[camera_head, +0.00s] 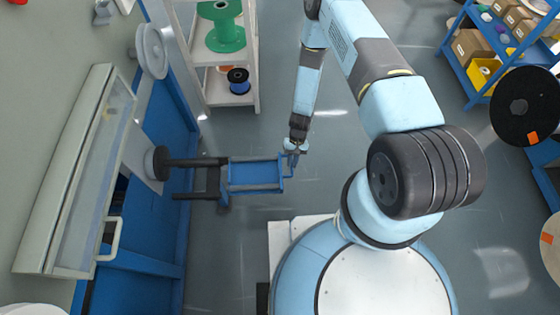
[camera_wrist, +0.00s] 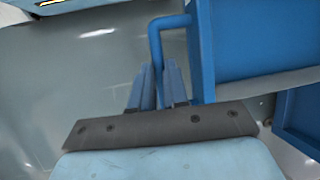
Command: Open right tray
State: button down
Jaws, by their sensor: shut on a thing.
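The blue tray (camera_head: 255,174) sticks out from the blue machine at left on dark rails, with a blue handle at its right end. My gripper (camera_head: 292,157) is at that handle. In the wrist view the blue handle (camera_wrist: 156,42) is a bent bar on the side of the tray (camera_wrist: 250,40). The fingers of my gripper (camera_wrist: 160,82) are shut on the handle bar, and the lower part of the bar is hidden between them.
The blue machine (camera_head: 165,120) with a raised, framed cover (camera_head: 75,180) stands at left. A white shelf (camera_head: 228,100) with a green spool (camera_head: 224,38) and a dark-blue spool (camera_head: 238,82) is behind. Grey floor (camera_head: 370,140) is clear right of the tray. A blue rack (camera_head: 478,85) stands at far right.

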jog(key=shift+d, duration=0.9)
jog(key=c, duration=1.1)
grip_release()
jog(key=shift+r, duration=0.1)
jog(key=v, duration=1.3)
jog(key=shift+w+r, duration=0.15)
jog(key=shift+r, duration=0.05)
